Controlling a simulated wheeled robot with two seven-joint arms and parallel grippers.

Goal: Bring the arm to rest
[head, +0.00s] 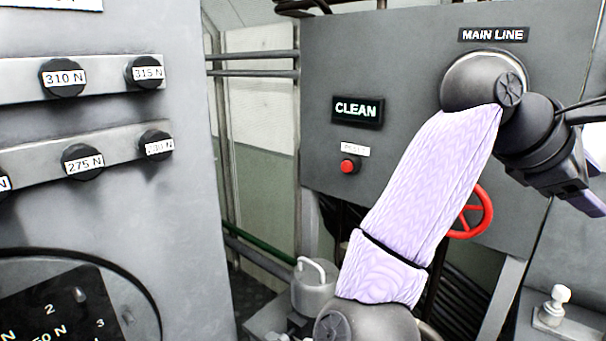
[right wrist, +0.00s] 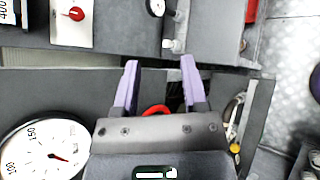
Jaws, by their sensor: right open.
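My right arm, with its pale lavender sleeve, rises across the right half of the head view in front of the grey MAIN LINE panel (head: 400,60). My right gripper (head: 590,205) is at the right edge of the head view, partly cut off. In the right wrist view my right gripper (right wrist: 160,82) shows two purple fingers spread apart with nothing between them. My left gripper is not in view.
A red handwheel (head: 478,212) is partly hidden behind my right arm. A red button (head: 348,166) sits below the lit CLEAN sign (head: 357,111). A grey cabinet (head: 195,220) with labelled knobs stands at left. A round gauge (right wrist: 45,148) shows in the right wrist view.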

